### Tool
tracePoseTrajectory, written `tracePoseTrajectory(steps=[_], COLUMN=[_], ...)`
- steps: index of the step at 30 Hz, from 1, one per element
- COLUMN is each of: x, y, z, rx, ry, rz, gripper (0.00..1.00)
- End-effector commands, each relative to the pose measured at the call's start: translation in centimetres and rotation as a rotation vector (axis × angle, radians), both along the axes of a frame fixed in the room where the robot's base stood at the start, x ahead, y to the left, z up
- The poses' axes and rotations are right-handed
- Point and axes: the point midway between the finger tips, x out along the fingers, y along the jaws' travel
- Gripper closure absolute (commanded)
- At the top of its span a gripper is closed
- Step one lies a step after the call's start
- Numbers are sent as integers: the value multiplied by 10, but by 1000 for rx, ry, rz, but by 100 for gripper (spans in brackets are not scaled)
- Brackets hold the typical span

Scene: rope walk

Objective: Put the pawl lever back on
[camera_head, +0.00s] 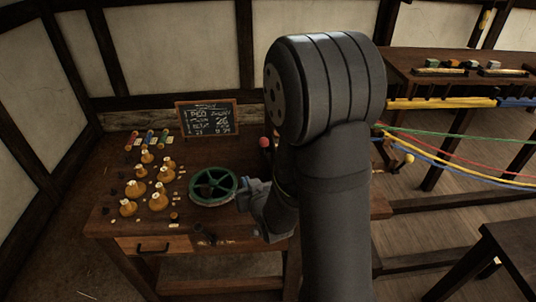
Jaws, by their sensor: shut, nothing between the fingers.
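My gripper (245,195) is at the right edge of a green spoked wheel (197,200) on the workbench. It is small in the picture and appears shut, with nothing seen in it. I cannot tell whether it touches the wheel. A red-knobbed piece (264,142) shows behind the wheel, beside my arm, which hides its lower part. A short dark piece (203,235) lies near the bench's front edge, in front of the wheel. I cannot tell for sure which of these is the pawl lever.
Several yellowish weights (158,201) stand on the bench's (105,195) left side, with colored spools (149,137) behind. A chalkboard (208,117) leans at the back. Colored ropes (450,165) stretch at the right. My arm hides the bench's right part.

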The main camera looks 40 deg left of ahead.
Motion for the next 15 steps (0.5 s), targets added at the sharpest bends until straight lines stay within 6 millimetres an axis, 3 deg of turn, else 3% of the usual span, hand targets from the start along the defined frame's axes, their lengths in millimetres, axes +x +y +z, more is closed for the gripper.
tracePoseTrajectory(steps=[5, 15], x=[2, -7], y=[-37, -109], z=[5, 37], rx=[97, 284], ry=[-83, -244], rz=[-22, -78], gripper=[100, 100])
